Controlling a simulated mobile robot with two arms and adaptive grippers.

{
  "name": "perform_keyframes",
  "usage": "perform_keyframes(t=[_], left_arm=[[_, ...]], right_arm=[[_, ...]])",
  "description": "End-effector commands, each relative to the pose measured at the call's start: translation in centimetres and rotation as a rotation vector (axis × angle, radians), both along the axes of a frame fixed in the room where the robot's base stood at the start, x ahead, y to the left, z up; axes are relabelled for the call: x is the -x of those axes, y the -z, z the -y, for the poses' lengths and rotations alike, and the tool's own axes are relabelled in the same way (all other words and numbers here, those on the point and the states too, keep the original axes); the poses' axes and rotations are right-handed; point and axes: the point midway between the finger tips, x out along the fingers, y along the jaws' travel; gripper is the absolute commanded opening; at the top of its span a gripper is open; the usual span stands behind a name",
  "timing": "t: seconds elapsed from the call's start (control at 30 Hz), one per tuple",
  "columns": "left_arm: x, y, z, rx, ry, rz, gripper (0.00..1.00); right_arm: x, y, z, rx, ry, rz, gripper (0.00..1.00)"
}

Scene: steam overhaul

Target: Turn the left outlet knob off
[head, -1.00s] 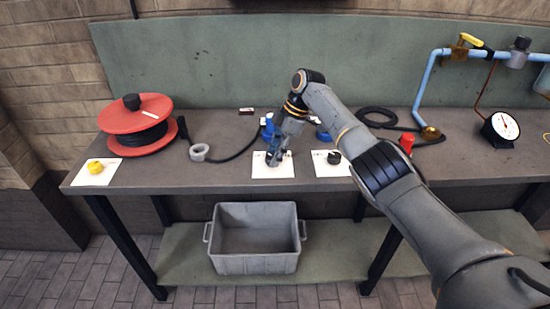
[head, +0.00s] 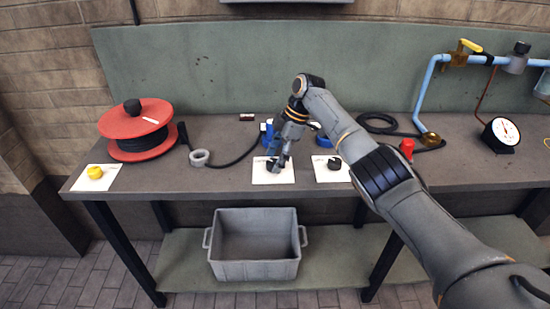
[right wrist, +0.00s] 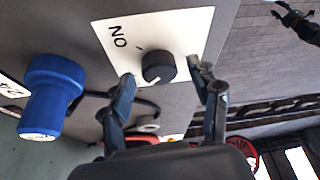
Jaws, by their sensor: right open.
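A black round knob (right wrist: 158,67) with a white pointer line sits on a white card (right wrist: 185,30) marked ON in the right wrist view. In the head view this card (head: 260,178) is the middle one of three on the bench, and its knob is mostly hidden by my gripper. My right gripper (right wrist: 162,80) is open, with one finger on each side of the knob; I cannot tell if they touch it. It also shows in the head view (head: 275,165), pointing down over the card. My left gripper does not show in the head view.
A yellow knob (head: 95,172) is on the left card, another black knob (head: 334,163) on the right card. A blue fitting (right wrist: 55,82) stands close behind the middle card. A red reel (head: 137,116), hoses and a gauge (head: 503,131) surround. A grey bin (head: 254,270) is below.

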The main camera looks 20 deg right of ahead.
Motion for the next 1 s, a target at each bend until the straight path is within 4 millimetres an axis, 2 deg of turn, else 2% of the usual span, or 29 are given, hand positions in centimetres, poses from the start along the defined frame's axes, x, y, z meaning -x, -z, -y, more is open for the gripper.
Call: perform_keyframes(t=[0.53,0.7,1.0], left_arm=[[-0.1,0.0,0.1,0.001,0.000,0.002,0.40],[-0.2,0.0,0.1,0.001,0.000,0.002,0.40],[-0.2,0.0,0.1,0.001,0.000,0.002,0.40]], right_arm=[[0.1,-9.4,3.8,0.000,0.001,0.004,0.61],[0.2,-10.7,4.4,0.000,0.000,0.001,0.61],[0.3,-10.9,4.5,0.000,-0.001,0.001,0.61]])
